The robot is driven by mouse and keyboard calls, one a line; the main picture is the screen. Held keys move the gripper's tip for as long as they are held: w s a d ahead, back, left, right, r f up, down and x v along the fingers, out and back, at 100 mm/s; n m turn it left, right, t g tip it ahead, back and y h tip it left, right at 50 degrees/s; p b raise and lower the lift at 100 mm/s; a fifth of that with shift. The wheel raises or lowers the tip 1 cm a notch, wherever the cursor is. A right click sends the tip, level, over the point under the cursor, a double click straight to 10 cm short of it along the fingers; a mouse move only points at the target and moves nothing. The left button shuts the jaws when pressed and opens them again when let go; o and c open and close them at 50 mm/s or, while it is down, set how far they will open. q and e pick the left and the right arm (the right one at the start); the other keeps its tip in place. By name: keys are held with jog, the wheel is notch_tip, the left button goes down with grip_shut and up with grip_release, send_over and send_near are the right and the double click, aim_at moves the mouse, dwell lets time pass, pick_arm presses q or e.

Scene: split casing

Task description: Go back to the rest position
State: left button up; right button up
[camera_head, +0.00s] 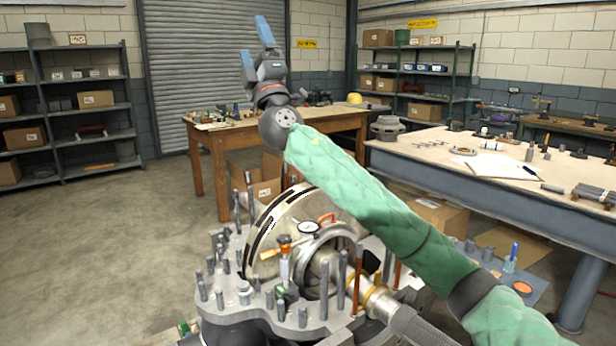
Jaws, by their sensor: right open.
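My right arm, in a green sleeve, comes in from the lower right and reaches up across the middle of the view. My right gripper (258,50) is at its end, high in front of the grey shutter, with its blue fingers pointing up. It is open, with nothing visible between the fingers. My left gripper is not in view. Below the arm stands the split casing (222,296), a grey flange with several upright studs and a large round disc (283,228) standing in it. My arm hides part of the casing's right side.
A wooden workbench (203,147) stands behind the casing. A large table (425,160) with parts and a clipboard is at the right. Shelves (62,112) line the left wall, and more shelves (440,70) stand at the back right. The floor at the left is clear.

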jog(key=d+f+m+g+h, duration=0.2)
jog(key=d+f+m+h, duration=1.1)
jog(key=m+h, duration=0.4)
jog(key=s+d+f+m+g+y+p, duration=0.1)
jog(key=s+f+g, duration=0.15)
jog(key=f, duration=0.55)
jog(key=s+d+f+g, duration=0.2)
jog(key=f+g, duration=0.1)
jog(key=f, duration=0.6)
jog(key=s+d+f+m+g+y+p, duration=0.1)
jog(key=s+f+g, duration=0.2)
jog(key=f, duration=0.5)
jog(key=s+d+f+m+g+y+p, duration=0.1)
jog(key=s+d+f+g, duration=0.3)
jog(key=s+f, duration=0.95)
jog(key=s+d+f+m+g+p, duration=0.1)
jog(key=s+d+f+g, duration=0.25)
jog(key=s+f, duration=1.05)
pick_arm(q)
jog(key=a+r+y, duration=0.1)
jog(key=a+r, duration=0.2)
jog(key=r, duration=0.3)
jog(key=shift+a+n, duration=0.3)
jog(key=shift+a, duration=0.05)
pick_arm(e)
jog(key=s+f+m+g, duration=0.1)
jog(key=s+f+g, duration=0.3)
jog(key=s+f, duration=1)
jog(key=shift+s+d+f, duration=0.3)
jog(key=shift+s, duration=0.25)
